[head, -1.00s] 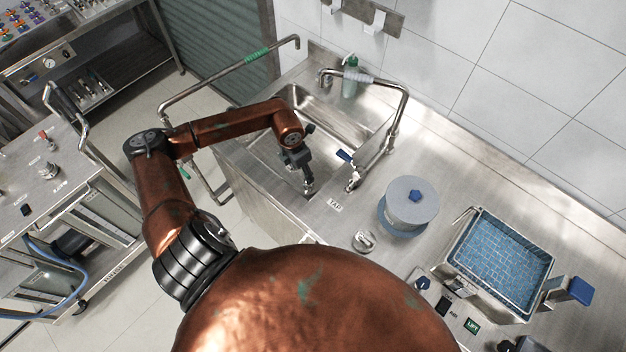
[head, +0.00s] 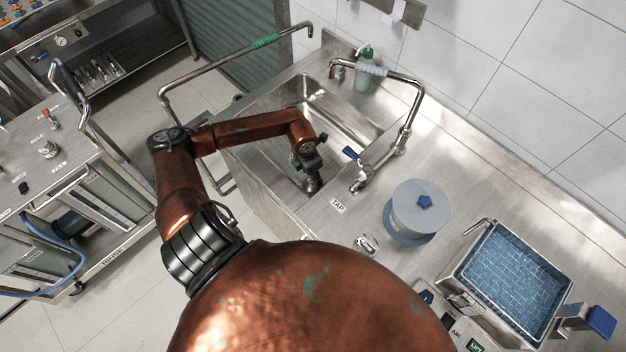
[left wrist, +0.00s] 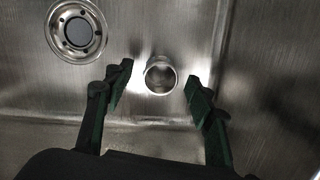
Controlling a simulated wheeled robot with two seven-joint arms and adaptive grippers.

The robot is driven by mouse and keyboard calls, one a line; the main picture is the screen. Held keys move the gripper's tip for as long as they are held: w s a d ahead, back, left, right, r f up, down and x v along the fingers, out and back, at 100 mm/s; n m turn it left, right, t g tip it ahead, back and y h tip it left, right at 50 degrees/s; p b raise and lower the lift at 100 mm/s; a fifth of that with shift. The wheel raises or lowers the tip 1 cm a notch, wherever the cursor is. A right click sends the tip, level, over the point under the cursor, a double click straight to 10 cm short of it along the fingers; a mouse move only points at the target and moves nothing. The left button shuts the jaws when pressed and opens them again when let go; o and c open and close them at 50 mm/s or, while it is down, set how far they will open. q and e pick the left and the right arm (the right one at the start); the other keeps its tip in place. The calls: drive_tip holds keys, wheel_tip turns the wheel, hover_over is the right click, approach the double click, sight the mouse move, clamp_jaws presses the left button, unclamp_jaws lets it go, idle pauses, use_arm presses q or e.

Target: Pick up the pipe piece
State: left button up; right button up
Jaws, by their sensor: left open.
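The pipe piece (left wrist: 160,76) is a short metal ring-like tube on the bottom of the steel sink (head: 330,105). In the left wrist view it lies between and just beyond the two dark green fingertips, with its round opening facing the camera. My left gripper (left wrist: 157,84) is open, one finger on each side of the pipe piece, and I see no contact. In the head view my left gripper (head: 312,184) points down into the near end of the sink and hides the pipe piece. My right gripper is not in view.
A round drain (left wrist: 76,31) is in the sink floor beside the pipe piece. The tap (head: 405,130) with a blue lever stands at the sink's right edge. A grey drum (head: 420,207) and a blue-lined basket (head: 515,280) stand on the counter to the right.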

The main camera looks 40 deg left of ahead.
use_arm(q)
wheel_tip(320, 180, down, 2)
drive_tip(key=shift+w, duration=0.1)
drive_tip(key=shift+c, duration=0.6)
drive_tip(key=c, duration=1.2)
